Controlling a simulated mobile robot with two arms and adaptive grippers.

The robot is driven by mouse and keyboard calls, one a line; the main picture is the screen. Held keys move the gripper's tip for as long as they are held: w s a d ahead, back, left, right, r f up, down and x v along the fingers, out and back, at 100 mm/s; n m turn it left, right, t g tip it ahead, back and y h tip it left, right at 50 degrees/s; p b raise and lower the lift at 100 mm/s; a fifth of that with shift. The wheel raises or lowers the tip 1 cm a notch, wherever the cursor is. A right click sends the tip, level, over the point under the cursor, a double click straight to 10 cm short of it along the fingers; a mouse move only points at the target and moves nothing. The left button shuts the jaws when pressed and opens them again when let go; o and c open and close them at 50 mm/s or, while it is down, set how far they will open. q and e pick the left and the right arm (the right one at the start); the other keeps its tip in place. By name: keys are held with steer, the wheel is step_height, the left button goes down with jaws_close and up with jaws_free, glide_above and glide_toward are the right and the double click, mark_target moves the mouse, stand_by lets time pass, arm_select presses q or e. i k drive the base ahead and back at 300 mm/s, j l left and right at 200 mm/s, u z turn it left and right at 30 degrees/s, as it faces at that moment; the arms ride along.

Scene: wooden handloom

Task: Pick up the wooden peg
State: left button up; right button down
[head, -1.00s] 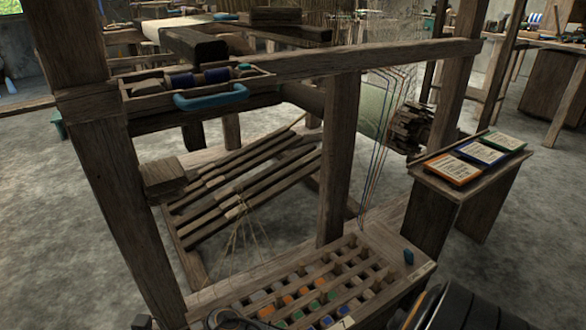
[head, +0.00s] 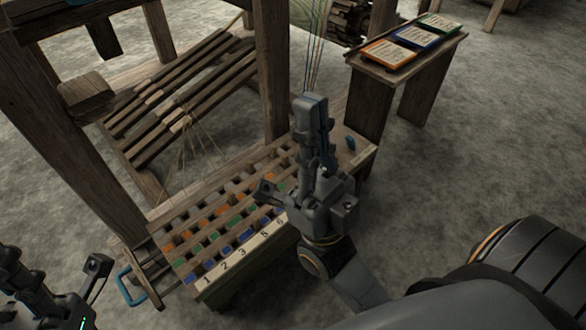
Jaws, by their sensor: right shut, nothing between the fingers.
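A slotted wooden rack (head: 158,209) at the loom's foot has rows of orange, green and blue squares and a numbered front strip (head: 240,257). Small wooden stubs seem to stand among its slots, but I cannot single out one peg clearly. My right gripper (head: 311,104) is over the rack's right part, fingers together and empty, and hides some of the slots. My left gripper shows only in part at the lower left corner, left of the rack; its opening cannot be made out.
A small blue object (head: 350,144) lies at the rack's right end. A wooden stand (head: 372,97) with orange, blue and green cards is behind it. A loom post (head: 273,75) rises behind the rack. A teal handle (head: 127,287) is at the rack's left. Floor at right is clear.

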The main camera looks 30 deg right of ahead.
mark_target(255, 221)
steer(key=z, duration=0.5)
steer(key=k+l, duration=0.1)
steer(key=k, duration=1.3)
